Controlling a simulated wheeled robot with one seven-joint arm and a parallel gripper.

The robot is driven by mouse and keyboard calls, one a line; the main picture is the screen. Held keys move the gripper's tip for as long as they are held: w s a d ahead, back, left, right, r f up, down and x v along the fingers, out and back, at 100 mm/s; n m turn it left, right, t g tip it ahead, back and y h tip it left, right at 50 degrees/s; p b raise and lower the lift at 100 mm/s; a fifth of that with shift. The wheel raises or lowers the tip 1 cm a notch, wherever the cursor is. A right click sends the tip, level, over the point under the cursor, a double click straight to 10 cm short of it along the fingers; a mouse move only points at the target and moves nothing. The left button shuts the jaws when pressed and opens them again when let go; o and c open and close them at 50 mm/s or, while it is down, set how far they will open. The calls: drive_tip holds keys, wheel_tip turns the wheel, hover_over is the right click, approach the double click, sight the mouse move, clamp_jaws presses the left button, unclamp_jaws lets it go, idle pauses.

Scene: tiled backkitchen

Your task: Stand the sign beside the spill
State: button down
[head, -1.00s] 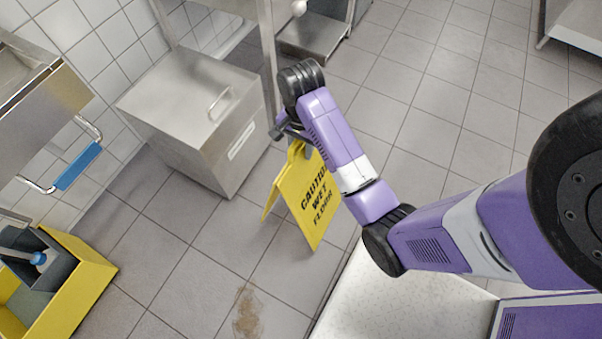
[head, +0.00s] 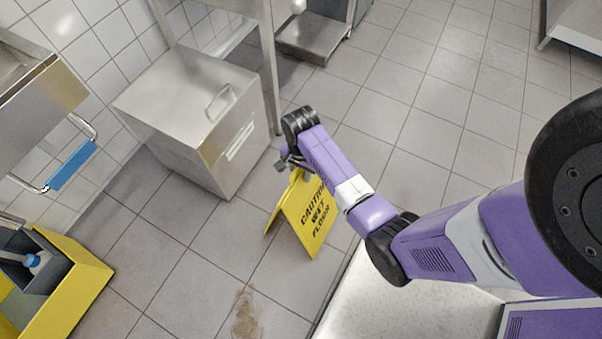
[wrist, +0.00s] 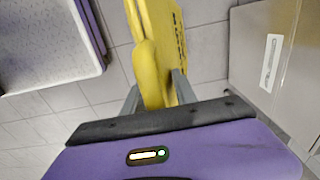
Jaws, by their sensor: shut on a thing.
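The yellow caution wet floor sign (head: 309,218) is upright with its two panels spread, above or on the tiles; I cannot tell if its feet touch. My gripper (head: 291,165) is shut on the top of the sign. In the wrist view the sign (wrist: 160,50) runs up from between the fingers of my gripper (wrist: 155,88). The brown spill (head: 246,312) lies on the floor in front of the sign, a short way off, at the bottom of the head view.
A steel lidded bin (head: 195,115) stands left of the sign, close to my gripper. A yellow mop bucket (head: 88,275) is at the lower left. A white speckled surface (head: 385,305) lies right of the spill. Open tiled floor stretches behind.

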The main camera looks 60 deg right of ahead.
drive_tip(key=shift+f, duration=0.25)
drive_tip(key=c, duration=1)
unclamp_jaws()
drive_tip(key=shift+o, duration=0.2)
